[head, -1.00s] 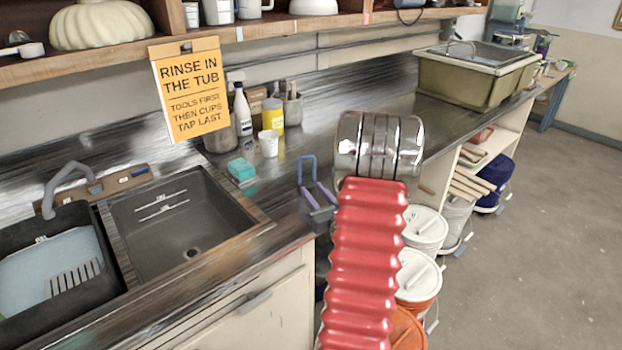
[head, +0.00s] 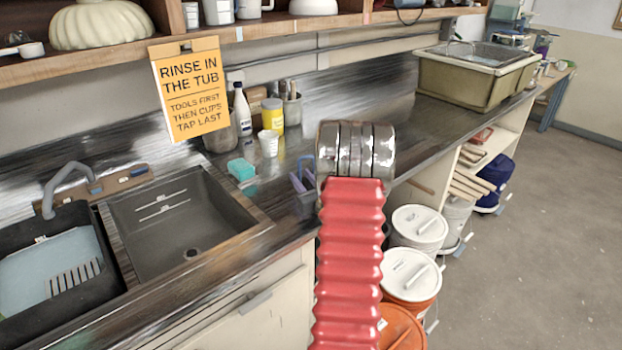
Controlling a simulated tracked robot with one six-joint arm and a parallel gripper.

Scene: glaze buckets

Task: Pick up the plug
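I cannot make out a plug in the head view. The grey sink basin (head: 150,232) has a small round drain fitting (head: 193,254) in its floor; whether a plug sits in it is too small to tell. My red ribbed arm with its silver banded wrist stands in the middle of the view. Small blue and purple parts that look like my gripper (head: 302,180) show at the wrist's left, over the counter right of the teal sponge (head: 241,169). The wrist hides part of it, so its opening is unclear. I see nothing held in it.
A black tub (head: 92,290) with bluish water stands at the left under a grey tap (head: 66,185). Bottles and a cup (head: 268,143) stand behind the sponge. Lidded buckets (head: 408,275) stand below the counter. An orange sign (head: 190,90) hangs from the shelf.

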